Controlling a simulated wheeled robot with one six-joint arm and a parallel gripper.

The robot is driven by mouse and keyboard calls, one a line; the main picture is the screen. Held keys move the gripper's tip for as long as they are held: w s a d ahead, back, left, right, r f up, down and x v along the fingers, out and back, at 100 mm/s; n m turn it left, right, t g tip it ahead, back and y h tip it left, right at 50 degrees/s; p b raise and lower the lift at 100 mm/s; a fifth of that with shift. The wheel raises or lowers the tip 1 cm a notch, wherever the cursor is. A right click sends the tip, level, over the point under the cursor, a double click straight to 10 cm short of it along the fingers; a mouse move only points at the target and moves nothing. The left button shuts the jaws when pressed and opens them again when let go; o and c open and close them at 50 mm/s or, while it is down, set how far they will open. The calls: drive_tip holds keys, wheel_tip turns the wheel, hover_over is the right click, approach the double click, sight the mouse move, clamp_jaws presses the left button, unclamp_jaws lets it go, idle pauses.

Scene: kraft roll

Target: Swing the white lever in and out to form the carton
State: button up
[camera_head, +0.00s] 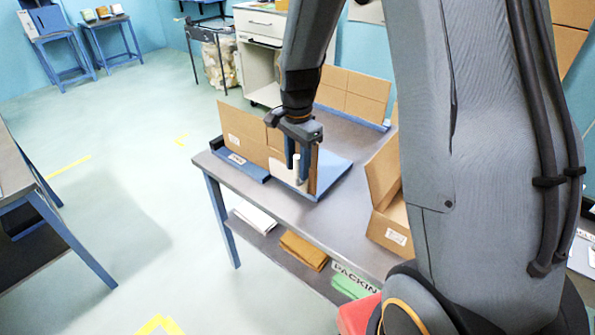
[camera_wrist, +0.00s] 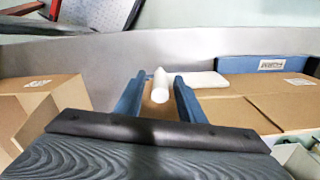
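My gripper (camera_head: 297,158) points down at the blue forming fixture (camera_head: 333,168) on the packing table. In the wrist view its two blue fingers (camera_wrist: 159,84) stand on either side of the white lever (camera_wrist: 160,92), an upright rounded post. Gaps show between the post and both fingers, so the gripper is open around it. The lever also shows in the head view (camera_head: 302,176), partly hidden by the fingers. In the wrist view the carton (camera_wrist: 255,100) lies right of the fingers, next to a white plate (camera_wrist: 203,79).
An open carton (camera_head: 388,190) stands on the table at the right. More cardboard (camera_head: 352,95) stands in a blue holder at the table's back. The grey tabletop (camera_head: 330,226) is clear in front. A lower shelf holds flat packing material (camera_head: 304,250).

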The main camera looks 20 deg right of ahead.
drive_tip(key=shift+f, duration=1.5)
clamp_jaws()
